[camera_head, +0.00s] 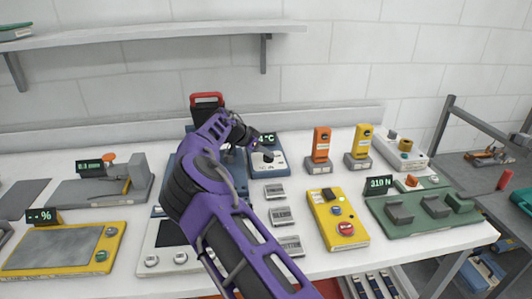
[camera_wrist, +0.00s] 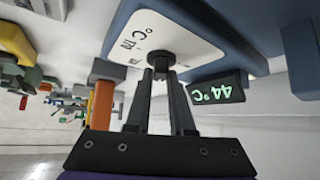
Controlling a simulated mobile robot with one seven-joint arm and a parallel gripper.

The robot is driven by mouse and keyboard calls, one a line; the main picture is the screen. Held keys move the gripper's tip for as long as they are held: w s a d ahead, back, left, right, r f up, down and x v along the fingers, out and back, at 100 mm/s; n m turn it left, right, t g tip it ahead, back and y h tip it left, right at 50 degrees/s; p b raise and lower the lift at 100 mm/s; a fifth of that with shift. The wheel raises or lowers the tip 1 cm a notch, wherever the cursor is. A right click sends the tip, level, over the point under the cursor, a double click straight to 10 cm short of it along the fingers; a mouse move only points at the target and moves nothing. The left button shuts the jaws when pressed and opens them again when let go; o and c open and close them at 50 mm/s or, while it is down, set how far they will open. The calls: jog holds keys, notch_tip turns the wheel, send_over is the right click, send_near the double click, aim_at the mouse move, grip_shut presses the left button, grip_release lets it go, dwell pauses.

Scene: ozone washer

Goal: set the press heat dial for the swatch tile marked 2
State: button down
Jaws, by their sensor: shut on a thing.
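The press (camera_head: 236,165) is a blue machine at the back of the bench, with a white dial panel (camera_head: 277,165). In the wrist view the panel (camera_wrist: 168,28) shows upside down with °C lettering. My gripper (camera_wrist: 160,75) is shut on the dark heat dial (camera_wrist: 160,62), its two fingers on either side of the knob. In the head view my gripper (camera_head: 266,155) is at the panel, partly hiding it.
A yellow button box (camera_head: 323,207) and a green fixture (camera_head: 415,222) stand right of the tiles. Two upright handheld units, orange (camera_head: 321,142) and yellow (camera_head: 361,140), stand behind them. A yellow scale (camera_head: 55,250) is at the front left. A red handle (camera_head: 207,98) rises behind my arm.

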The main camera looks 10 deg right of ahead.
jog(key=shift+f, duration=0.1)
jog(key=c, duration=0.8)
grip_release()
jog(key=v, duration=1.7)
jog(key=shift+a+r, duration=0.15)
jog(key=shift+r, duration=0.05)
jog(key=shift+r, duration=0.1)
